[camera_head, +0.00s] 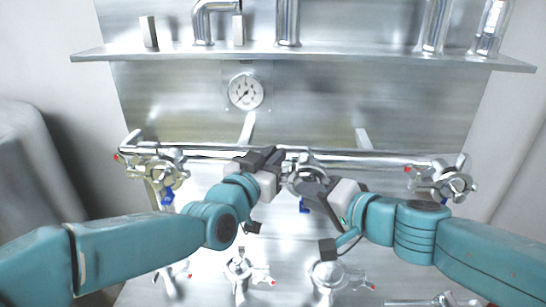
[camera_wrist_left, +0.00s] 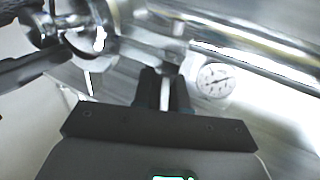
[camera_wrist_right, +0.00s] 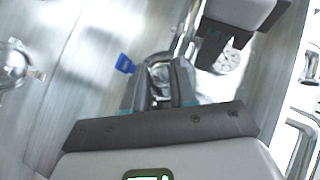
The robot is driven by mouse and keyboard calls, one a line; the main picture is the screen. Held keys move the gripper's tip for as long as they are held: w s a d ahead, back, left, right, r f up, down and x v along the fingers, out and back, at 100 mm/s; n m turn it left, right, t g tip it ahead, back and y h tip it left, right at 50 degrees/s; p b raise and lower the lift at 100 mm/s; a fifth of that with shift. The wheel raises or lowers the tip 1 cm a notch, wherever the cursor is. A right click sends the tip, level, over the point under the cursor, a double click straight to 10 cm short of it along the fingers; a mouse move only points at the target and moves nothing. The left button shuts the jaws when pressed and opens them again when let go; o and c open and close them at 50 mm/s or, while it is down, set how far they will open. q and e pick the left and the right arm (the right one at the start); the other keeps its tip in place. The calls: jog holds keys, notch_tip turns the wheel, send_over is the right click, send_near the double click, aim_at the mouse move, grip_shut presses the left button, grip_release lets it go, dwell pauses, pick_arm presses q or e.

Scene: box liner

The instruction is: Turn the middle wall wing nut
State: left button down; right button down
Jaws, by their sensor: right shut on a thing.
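The middle wall wing nut (camera_head: 306,174) is a shiny metal piece on the valve below the horizontal wall pipe. My right gripper (camera_head: 313,187) is shut on this wing nut and partly covers it. In the right wrist view metal shows between the two fingers (camera_wrist_right: 160,82). My left gripper (camera_head: 270,158) is just left of the wing nut, near the pipe, with a gap between its fingers. In the left wrist view that gap (camera_wrist_left: 164,92) holds no clear object, and the valve metal (camera_wrist_left: 85,38) is at upper left, apart from the fingers.
The horizontal pipe (camera_head: 385,160) runs along the wall, with a left valve (camera_head: 160,175) and a right valve (camera_head: 445,182). A round gauge (camera_head: 246,92) is above it, under a metal shelf (camera_head: 330,55). More valves (camera_head: 328,276) are below my arms. My two grippers are close together.

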pick_arm(q)
jog(key=shift+r+m+h, duration=0.1)
jog(key=shift+m+h, duration=0.3)
jog(key=shift+h, duration=0.2)
jog(key=shift+d+r+m+g+h, duration=0.1)
jog(key=shift+m+g+h, duration=0.95)
jog(key=shift+h, duration=0.35)
jog(key=shift+s+d+m+g+h, duration=0.1)
jog(key=shift+s+m+g+h, duration=0.05)
jog(key=shift+m+g+h, duration=0.6)
jog(key=shift+s+d+m+g+h, duration=0.1)
jog(key=shift+m+g+h, duration=0.5)
jog(key=shift+g+h, duration=0.15)
jog(key=shift+g, duration=0.25)
jog(key=shift+d, duration=0.1)
jog(key=c, duration=1.3)
grip_release()
jog(key=shift+o, duration=0.2)
jog(key=shift+s+f, duration=0.1)
jog(key=shift+f, duration=0.1)
